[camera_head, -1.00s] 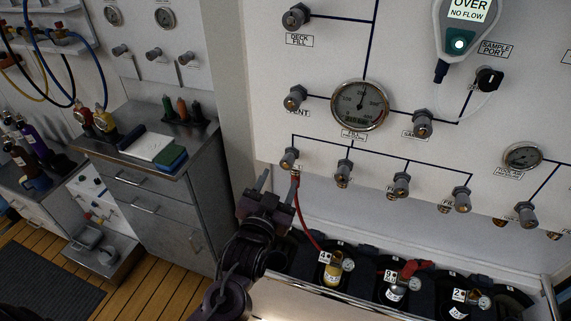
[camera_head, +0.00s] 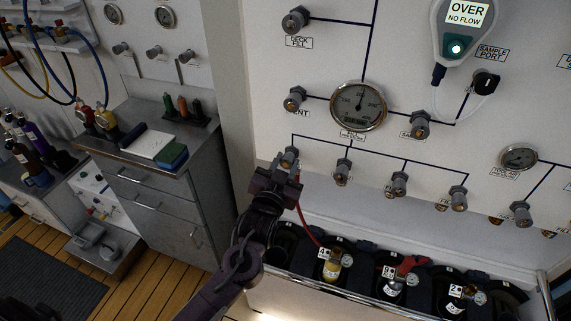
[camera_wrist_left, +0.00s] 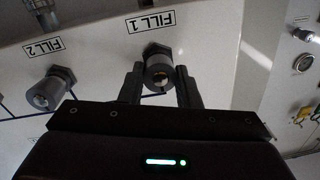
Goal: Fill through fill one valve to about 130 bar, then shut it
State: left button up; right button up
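The fill one valve (camera_wrist_left: 158,72) is a grey knob under its "FILL 1" label in the left wrist view. In the head view the fill one valve (camera_head: 289,156) is the leftmost of the lower row. My left gripper (camera_head: 282,172) is at this knob. In the wrist view its two fingers (camera_wrist_left: 160,85) stand on either side of the knob, with a gap seeming to show beside them. The round pressure gauge (camera_head: 358,106) is above the row; its reading is too small to tell. A red hose (camera_head: 306,222) runs down to a cylinder (camera_head: 333,265). My right gripper is not in view.
The fill two valve (camera_wrist_left: 50,90) is beside fill one. A handheld analyser (camera_head: 464,30) reads "OVER NO FLOW". Several cylinders stand in a rack below the panel. A steel cabinet (camera_head: 150,190) is at the left, with wooden floor in front.

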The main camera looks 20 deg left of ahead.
pick_arm(q)
jog(key=shift+c, duration=1.3)
jog(key=shift+n, duration=0.3)
jog(key=n, duration=0.2)
jog(key=shift+n+p, duration=0.3)
jog(key=shift+p, duration=0.05)
jog(key=shift+n, duration=1.4)
jog(key=shift+a, duration=0.1)
jog(key=o, duration=1)
